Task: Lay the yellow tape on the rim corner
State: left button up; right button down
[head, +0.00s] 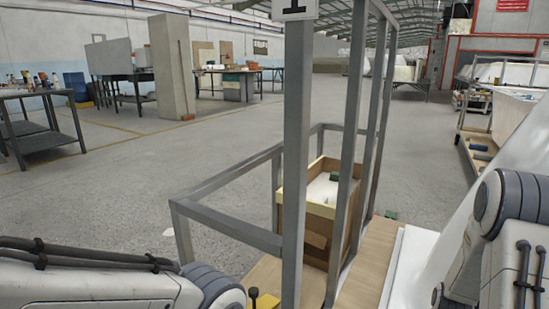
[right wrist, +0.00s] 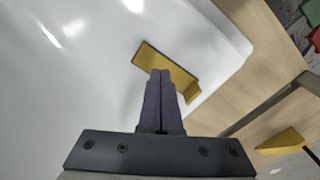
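The yellow tape (right wrist: 163,62) is a short flat strip with a bent end in the right wrist view. It lies across the tips of my right gripper (right wrist: 160,72), whose two dark fingers are together and appear shut on it. The tape is over the glossy white shell (right wrist: 85,75), near its rounded rim corner (right wrist: 240,45). I cannot tell whether the tape touches the shell. In the head view the white shell (head: 405,262) shows at the lower right, partly behind my right arm. My left arm enters at the lower left, but its gripper is out of frame.
A grey metal frame (head: 294,150) stands ahead, around a cardboard box (head: 318,211) on a wooden board (head: 378,250). Another yellow piece (right wrist: 283,142) shows beside the shell in the right wrist view. Open concrete floor (head: 130,170) lies to the left.

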jog(key=shift+r+p, duration=2.15)
jog(key=shift+r, duration=0.2)
jog(key=a+r+n+p, duration=0.3)
jog(key=a+r, duration=1.3)
jog(key=a, duration=0.2)
jog(key=s+a+r+n+y+p, duration=0.1)
jog(key=s+a+r+n+p, duration=0.35)
jog(key=s+a+r, duration=1)
notch_tip(320, 180, up, 37)
jog(key=s+d+p, duration=0.1)
jog(key=p, duration=3.6)
jog(key=shift+s+d+f, duration=0.2)
jog(key=shift+s+d, duration=0.15)
jog(key=shift+d, duration=0.05)
